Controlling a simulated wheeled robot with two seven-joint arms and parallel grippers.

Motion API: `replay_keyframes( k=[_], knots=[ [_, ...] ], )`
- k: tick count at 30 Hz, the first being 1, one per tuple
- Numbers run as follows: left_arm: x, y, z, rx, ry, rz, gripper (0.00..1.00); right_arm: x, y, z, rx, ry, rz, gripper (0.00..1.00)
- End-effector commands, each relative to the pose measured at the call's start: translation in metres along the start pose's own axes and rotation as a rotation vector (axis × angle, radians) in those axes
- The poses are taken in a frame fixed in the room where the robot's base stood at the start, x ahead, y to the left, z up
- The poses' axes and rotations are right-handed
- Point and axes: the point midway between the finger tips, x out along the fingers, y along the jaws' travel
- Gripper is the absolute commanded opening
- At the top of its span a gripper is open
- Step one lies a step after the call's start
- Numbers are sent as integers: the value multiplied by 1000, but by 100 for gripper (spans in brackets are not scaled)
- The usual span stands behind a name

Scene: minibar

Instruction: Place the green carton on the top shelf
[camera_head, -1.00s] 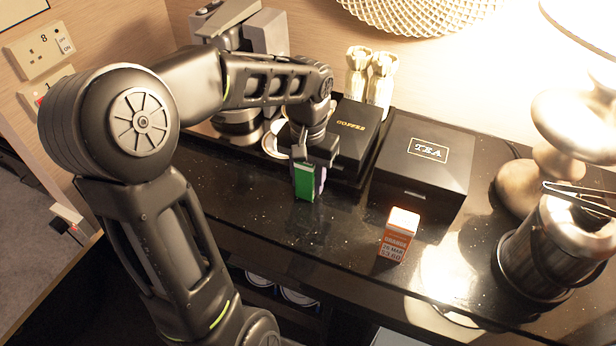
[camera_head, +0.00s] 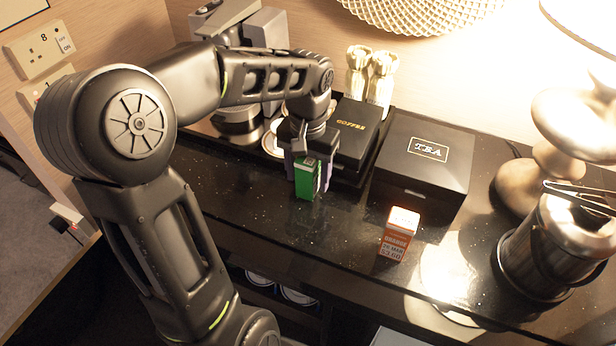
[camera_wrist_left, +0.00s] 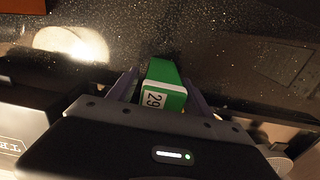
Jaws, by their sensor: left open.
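The green carton (camera_head: 304,182) stands upright on the black counter (camera_head: 250,190), in front of the coffee box. Its white-edged top, marked 29, shows in the left wrist view (camera_wrist_left: 163,88). My left gripper (camera_head: 309,170) is open, with a finger on either side of the carton. In the left wrist view the open jaws (camera_wrist_left: 162,95) show gaps beside the carton. My right gripper is not in view.
An orange carton (camera_head: 398,235) stands to the right near the counter's front edge. Behind are the coffee box (camera_head: 357,130) and tea box (camera_head: 421,170). Cans (camera_head: 299,295) sit on a lower shelf. A metal bucket (camera_head: 550,250) with tongs stands at right.

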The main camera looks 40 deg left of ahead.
Motion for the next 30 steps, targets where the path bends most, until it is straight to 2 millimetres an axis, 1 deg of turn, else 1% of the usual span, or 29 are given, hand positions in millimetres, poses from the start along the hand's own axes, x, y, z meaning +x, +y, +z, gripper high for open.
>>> replay_keyframes(
  k=[5, 12, 15, 20, 30],
  knots=[
    [-31, 0, -1, 1, 6, 1, 58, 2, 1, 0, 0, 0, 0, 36],
    [-82, 0, 0, 0, 4, 1, 58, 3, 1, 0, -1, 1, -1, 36],
    [-100, 0, 0, 0, 2, 1, 58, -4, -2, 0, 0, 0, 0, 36],
    [-110, 0, 0, 1, 1, 1, 58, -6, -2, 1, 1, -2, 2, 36],
    [-110, 0, 0, 1, 0, 1, 58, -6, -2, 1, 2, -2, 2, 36]
  ],
)
